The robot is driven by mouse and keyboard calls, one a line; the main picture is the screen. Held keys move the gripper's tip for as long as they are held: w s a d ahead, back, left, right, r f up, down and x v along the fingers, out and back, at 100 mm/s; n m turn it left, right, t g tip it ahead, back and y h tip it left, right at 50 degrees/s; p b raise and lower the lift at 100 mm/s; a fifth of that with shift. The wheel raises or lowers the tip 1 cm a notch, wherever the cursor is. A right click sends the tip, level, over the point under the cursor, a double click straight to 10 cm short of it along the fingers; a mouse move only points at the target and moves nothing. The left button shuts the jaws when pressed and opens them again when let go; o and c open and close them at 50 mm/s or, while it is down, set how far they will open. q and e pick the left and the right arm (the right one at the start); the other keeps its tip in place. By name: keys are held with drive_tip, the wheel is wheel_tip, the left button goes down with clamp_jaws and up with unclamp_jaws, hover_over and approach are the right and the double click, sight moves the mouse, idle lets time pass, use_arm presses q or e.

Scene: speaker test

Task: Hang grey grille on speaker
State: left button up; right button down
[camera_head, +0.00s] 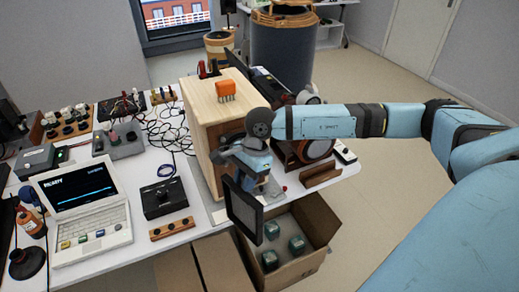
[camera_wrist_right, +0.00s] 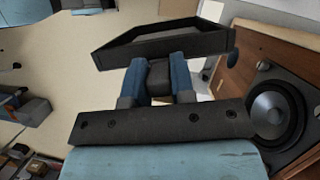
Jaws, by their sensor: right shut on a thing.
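The grey grille (camera_head: 243,209) is a dark, flat, square frame, hanging tilted below my right gripper (camera_head: 247,180). My right gripper is shut on it. In the right wrist view, the two blue fingers (camera_wrist_right: 159,82) pinch the grille (camera_wrist_right: 160,44) at the middle of its near side. A pale wooden speaker box (camera_head: 205,120) stands on the table just left of the gripper; its front is mostly hidden by my arm. In the right wrist view, a wooden speaker front with a round black cone (camera_wrist_right: 276,114) is at the right, apart from the grille. My left gripper is not in view.
An orange block (camera_head: 226,90) sits on the box. An open cardboard carton (camera_head: 300,250) with several green blocks stands on the floor below the grille. A laptop (camera_head: 83,205), a black box (camera_head: 164,198) and cables crowd the white table. Floor at right is clear.

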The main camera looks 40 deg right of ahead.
sight(240, 117)
drive_tip(key=d+r+m+t+h+b, duration=0.45)
drive_tip(key=r+m, duration=0.55)
drive_tip(key=m, duration=1.2)
drive_tip(key=shift+g+h, duration=0.25)
drive_tip(key=w+d+p, duration=0.1)
drive_tip(key=w, duration=0.2)
drive_tip(key=w+d+p, duration=0.1)
drive_tip(key=w, duration=0.3)
drive_tip(key=w+d+p, duration=0.1)
drive_tip(key=w+p, duration=0.1)
drive_tip(key=w, duration=0.2)
drive_tip(key=shift+f, duration=0.3)
drive_tip(key=shift+w+b, duration=0.3)
drive_tip(key=shift+s+b, duration=0.3)
drive_tip(key=shift+b, duration=0.2)
drive_tip(key=shift+b, duration=0.8)
idle(0.7)
drive_tip(key=shift+w+d+b, duration=0.15)
drive_tip(key=shift+w+b, duration=0.2)
drive_tip(key=shift+w, duration=0.25)
idle(0.9)
idle(0.3)
